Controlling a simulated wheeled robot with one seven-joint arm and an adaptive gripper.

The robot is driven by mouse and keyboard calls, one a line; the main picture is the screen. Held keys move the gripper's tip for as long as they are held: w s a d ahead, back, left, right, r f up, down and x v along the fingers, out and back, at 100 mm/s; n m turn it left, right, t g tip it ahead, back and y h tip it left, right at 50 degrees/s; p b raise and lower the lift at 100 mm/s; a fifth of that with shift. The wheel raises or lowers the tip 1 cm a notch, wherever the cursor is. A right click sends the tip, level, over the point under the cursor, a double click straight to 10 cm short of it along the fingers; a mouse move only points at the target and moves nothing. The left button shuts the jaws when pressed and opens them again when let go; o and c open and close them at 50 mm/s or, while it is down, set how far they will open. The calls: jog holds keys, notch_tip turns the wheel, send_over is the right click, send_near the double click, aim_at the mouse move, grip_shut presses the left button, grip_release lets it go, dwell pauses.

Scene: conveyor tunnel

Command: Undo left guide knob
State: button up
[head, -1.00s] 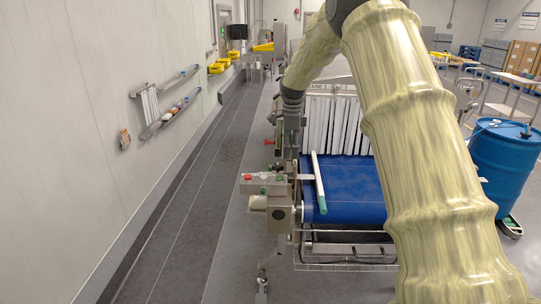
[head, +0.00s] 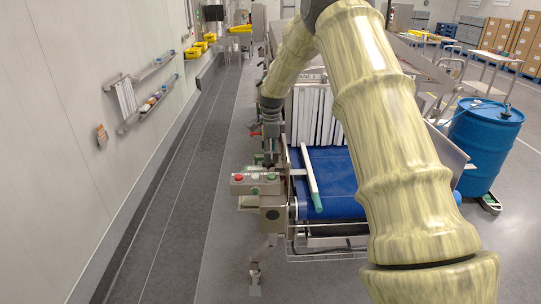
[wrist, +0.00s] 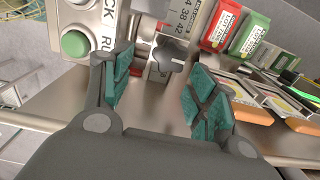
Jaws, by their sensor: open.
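A dark grey knob (wrist: 172,56) sits on a metal bracket beside a numbered scale (wrist: 185,20) in the wrist view. My gripper (wrist: 158,76) is open, with its teal-padded fingers on either side of the line to the knob. The knob appears just beyond the fingertips; I cannot tell whether they touch it. In the head view my gripper (head: 270,152) is small, at the conveyor's left side above the control box. The left guide rail (head: 310,178), pale with a teal end, lies along the left of the blue belt (head: 335,185). The knob cannot be made out there.
A control box (head: 254,180) with red and green buttons stands left of the belt; its green button (wrist: 75,43) is close to my left finger. Red (wrist: 222,24) and green (wrist: 250,36) tagged blocks are at the right. A blue barrel (head: 485,145) stands right; the left aisle is clear.

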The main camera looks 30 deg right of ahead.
aim_at(268, 166)
jog(key=w+f, duration=0.1)
jog(key=f, duration=0.1)
jog(key=w+f, duration=0.1)
jog(key=shift+w+a+f, duration=0.15)
jog(key=shift+w+f, duration=0.15)
jog(key=shift+f, duration=0.05)
jog(key=shift+w+f+p, duration=0.1)
jog(key=shift+f+p, duration=0.2)
jog(key=shift+p, duration=0.05)
jog(key=shift+s, duration=0.4)
jog(key=shift+s+r, duration=0.45)
jog(key=shift+s, duration=0.2)
jog(key=shift+w+f, duration=0.5)
jog(key=shift+w, duration=0.25)
jog(key=c, duration=0.8)
jog(key=shift+s+r, duration=0.2)
jog(key=shift+c, duration=1.1)
